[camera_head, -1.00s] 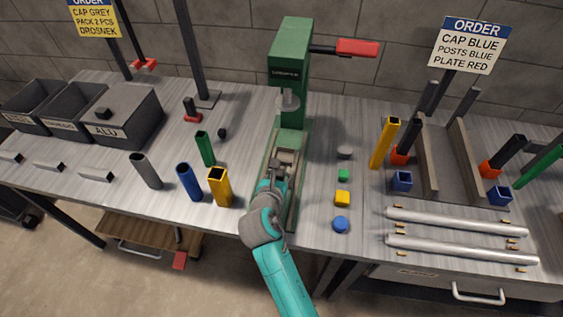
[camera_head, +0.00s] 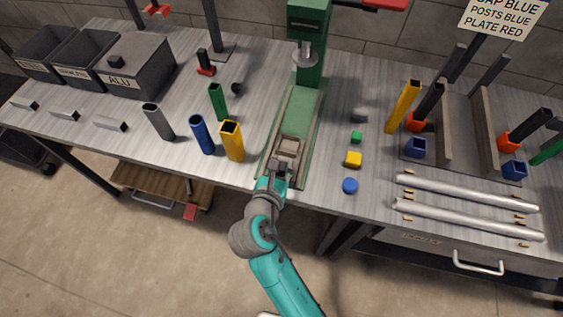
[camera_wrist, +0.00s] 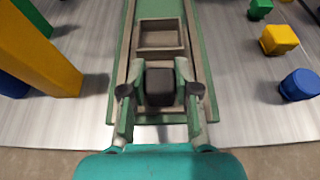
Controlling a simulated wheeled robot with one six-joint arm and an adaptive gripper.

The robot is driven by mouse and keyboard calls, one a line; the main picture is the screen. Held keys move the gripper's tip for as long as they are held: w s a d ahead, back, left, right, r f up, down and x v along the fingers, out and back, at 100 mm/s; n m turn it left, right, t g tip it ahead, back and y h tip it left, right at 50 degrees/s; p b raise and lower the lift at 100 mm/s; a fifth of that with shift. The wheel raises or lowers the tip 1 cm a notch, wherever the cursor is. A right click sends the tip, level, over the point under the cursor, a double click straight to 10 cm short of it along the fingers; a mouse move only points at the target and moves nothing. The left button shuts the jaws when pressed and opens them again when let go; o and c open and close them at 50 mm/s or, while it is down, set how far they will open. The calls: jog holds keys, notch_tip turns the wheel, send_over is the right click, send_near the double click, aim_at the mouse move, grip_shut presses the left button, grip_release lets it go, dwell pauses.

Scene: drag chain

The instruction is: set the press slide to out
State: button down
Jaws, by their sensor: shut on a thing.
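The green press (camera_head: 308,65) stands at the back middle of the table, its ram above the rear of its green bed. The press slide (camera_head: 289,147), a grey-brown block with a square recess, sits at the front end of the bed, clear of the ram. In the wrist view the slide (camera_wrist: 160,40) lies between the bed's two rails, with a dark handle (camera_wrist: 160,86) on its near side. My gripper (camera_head: 276,174) is at the bed's front end. In the wrist view my gripper (camera_wrist: 160,95) has its fingers on both sides of the handle, shut on it.
Yellow (camera_head: 232,142), blue (camera_head: 202,135) and green (camera_head: 218,102) tubes stand left of the bed. A yellow cap (camera_head: 353,159), a blue cap (camera_head: 350,186) and a green cap (camera_head: 356,137) lie to its right. The table's front edge is close to my gripper.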

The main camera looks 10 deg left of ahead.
jog(key=c, duration=0.8)
grip_release()
jog(key=shift+s, duration=0.2)
jog(key=shift+c, duration=0.2)
jog(key=v, duration=1.2)
jog(key=s+d+f+m+g+y, duration=0.1)
jog(key=s+d+f+m+y, duration=0.15)
jog(key=d+f+m, duration=0.4)
jog(key=s+d+f+m+g+y, duration=0.1)
jog(key=s+d+f+m, duration=0.3)
jog(key=d+m, duration=0.55)
jog(key=s+d+r+m+t+h, duration=0.1)
jog(key=s+d+r+m, duration=0.3)
jog(key=s+m, duration=0.4)
jog(key=s+d+r+m+t+h, duration=0.2)
jog(key=s+d+r+m, duration=0.2)
jog(key=s+d+m, duration=0.3)
jog(key=s+m, duration=0.1)
jog(key=m, duration=0.3)
jog(key=shift+d+r+m, duration=0.3)
